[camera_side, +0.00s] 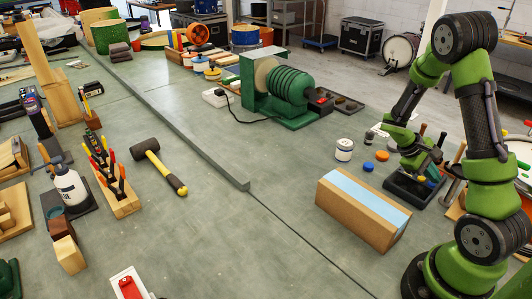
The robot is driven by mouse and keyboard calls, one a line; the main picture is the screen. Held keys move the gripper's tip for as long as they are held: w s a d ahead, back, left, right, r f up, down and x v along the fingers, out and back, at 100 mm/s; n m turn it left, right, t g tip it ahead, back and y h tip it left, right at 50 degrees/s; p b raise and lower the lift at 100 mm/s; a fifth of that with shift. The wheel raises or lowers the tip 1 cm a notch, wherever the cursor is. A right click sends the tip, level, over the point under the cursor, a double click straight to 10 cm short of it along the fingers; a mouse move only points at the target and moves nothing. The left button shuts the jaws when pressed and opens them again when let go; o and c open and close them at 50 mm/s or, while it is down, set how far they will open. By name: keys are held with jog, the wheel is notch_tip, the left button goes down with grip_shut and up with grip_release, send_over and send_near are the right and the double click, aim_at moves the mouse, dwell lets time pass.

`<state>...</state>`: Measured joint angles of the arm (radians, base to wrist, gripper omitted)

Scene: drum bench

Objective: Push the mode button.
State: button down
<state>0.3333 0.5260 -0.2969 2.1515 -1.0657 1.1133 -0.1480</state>
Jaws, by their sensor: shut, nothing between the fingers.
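I cannot tell for certain which thing is the mode button. A red-topped device (126,287) with a small pale spot on top sits at the bottom edge, partly cut off. A small dark box with red on it (320,97) stands by the green grinder-like machine (285,85). My gripper (432,172) is at the right, low over a dark tray of tools, shut and holding nothing. Its fingertips are small and hard to separate from the tools. It is far from the red-topped device and also apart from the dark box.
A cardboard box with a light blue top (362,208) stands left of my arm's base. A white jar (344,149), a blue cap (368,166) and an orange cap (382,155) lie near my gripper.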

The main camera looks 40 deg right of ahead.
jog(key=shift+r, duration=0.35)
jog(key=shift+r, duration=3)
jog(key=m+t+y, duration=0.2)
send_near(429, 183)
jog(key=s+a, duration=0.2)
jog(key=shift+s+a+r, duration=0.1)
jog(key=shift+s+a, duration=0.05)
jog(key=shift+a, duration=0.2)
jog(key=w+a+r+t+y, duration=0.2)
jog(key=a+r+t, duration=0.4)
jog(key=a, duration=0.6)
jog(key=w+a+r+t+y, duration=0.2)
jog(key=a+r+t, duration=0.4)
jog(key=a+r, duration=0.3)
jog(key=a+y, duration=0.1)
jog(key=a, duration=0.3)
jog(key=shift+w+a+t, duration=0.3)
